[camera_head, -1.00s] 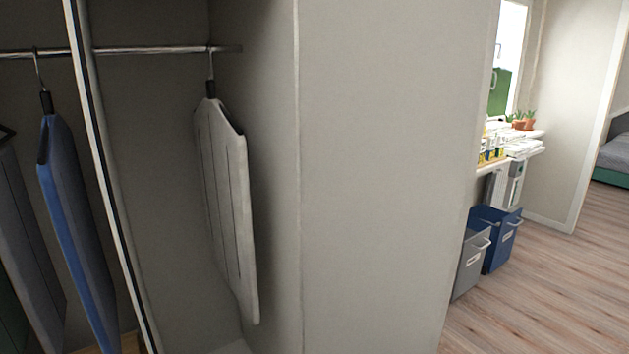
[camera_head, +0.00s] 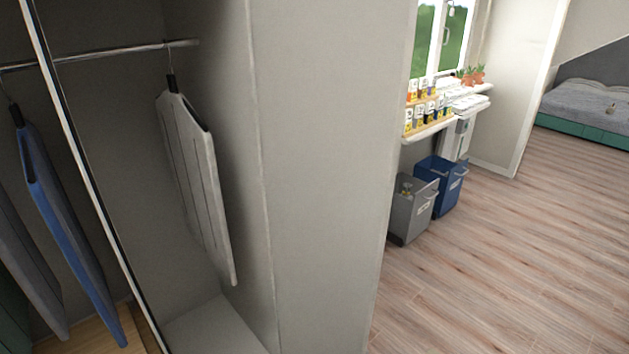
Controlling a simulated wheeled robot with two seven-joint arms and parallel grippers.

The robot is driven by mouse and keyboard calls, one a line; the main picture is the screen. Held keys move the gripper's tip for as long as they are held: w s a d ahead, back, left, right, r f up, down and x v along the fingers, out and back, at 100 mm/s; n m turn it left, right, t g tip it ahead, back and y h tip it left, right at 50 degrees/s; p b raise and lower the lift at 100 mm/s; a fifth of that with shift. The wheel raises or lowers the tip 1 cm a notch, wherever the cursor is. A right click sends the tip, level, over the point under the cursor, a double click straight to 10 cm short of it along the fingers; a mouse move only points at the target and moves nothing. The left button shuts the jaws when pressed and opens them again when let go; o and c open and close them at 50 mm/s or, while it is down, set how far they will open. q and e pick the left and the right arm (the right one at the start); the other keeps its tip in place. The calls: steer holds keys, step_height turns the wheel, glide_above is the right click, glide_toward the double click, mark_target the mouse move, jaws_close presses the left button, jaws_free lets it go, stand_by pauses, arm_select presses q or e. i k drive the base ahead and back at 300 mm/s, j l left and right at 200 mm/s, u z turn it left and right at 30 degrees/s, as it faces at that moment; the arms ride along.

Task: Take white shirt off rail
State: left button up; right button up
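The white shirt (camera_head: 190,175) hangs from a hanger on the metal rail (camera_head: 110,51) inside the open wardrobe, close to its right side wall. It looks flat and pale grey-white, with a dark hanger top. A blue shirt (camera_head: 65,235) hangs on the same rail further left, beyond the door edge. Neither of my grippers shows in the head view.
A thin upright door edge (camera_head: 90,175) stands between the blue and white shirts. The wardrobe's side panel (camera_head: 325,160) fills the middle. To the right are a grey bin (camera_head: 411,208), a blue bin (camera_head: 440,186), a shelf with small boxes, and open wooden floor (camera_head: 500,270).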

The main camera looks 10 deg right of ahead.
mark_target(189, 166)
steer(key=k+u, duration=0.15)
steer(key=u, duration=0.25)
steer(key=k+u, duration=0.15)
steer(key=u, duration=0.25)
steer(key=k+j+u, duration=0.1)
steer(key=u, duration=0.25)
steer(key=l+u, duration=0.25)
steer(key=l, duration=0.75)
steer(key=k+l+u, duration=0.1)
steer(key=l+u, duration=0.15)
steer(key=l, duration=1.25)
steer(key=k+l, duration=0.1)
steer(key=l, duration=0.45)
steer(key=i+j+z, duration=0.1)
steer(key=j+z, duration=0.2)
steer(key=j, duration=0.4)
steer(key=j+z, duration=0.3)
steer(key=j, duration=0.4)
